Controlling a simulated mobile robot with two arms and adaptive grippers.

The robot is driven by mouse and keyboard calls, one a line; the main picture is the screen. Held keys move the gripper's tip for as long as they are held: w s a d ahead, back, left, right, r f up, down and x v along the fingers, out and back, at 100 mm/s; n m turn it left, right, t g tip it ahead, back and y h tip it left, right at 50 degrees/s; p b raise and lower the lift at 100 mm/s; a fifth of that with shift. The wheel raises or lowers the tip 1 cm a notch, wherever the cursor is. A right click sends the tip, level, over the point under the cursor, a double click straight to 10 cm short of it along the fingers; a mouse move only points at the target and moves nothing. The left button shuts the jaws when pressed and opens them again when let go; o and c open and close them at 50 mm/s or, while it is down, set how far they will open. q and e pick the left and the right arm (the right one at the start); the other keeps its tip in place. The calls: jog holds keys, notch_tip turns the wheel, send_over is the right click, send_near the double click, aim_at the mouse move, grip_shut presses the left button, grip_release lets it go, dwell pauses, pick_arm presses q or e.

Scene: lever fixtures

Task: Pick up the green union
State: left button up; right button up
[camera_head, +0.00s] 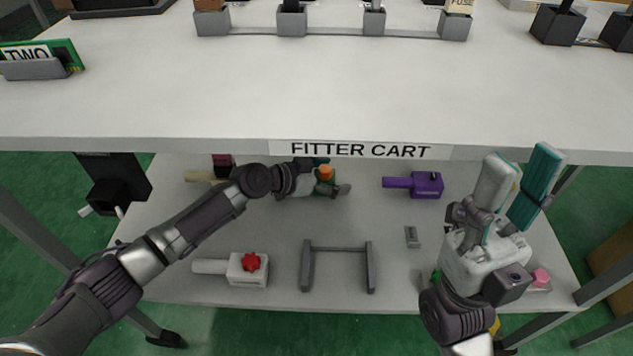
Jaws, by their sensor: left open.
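A green piece with an orange top (325,173) sits on the lower shelf of the cart, toward the back. It appears to be the green union, but it is mostly hidden by my gripper and the upper shelf edge. My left gripper (335,188) reaches in under the upper shelf and is right at this piece, with a fingertip beside its right side. Its jaws are open; whether they touch the piece cannot be told. My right gripper (516,188) is raised at the right, in front of the cart, its teal-padded fingers apart and empty.
The upper shelf (320,90), labelled FITTER CART, overhangs the lower shelf (200,232). A purple fixture (427,185), a white fixture with a red knob (249,268), a grey frame (338,247) and a small grey plate (412,237) stand around. A pink piece (541,277) lies at right.

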pick_arm(q)
jog(key=c, duration=1.2)
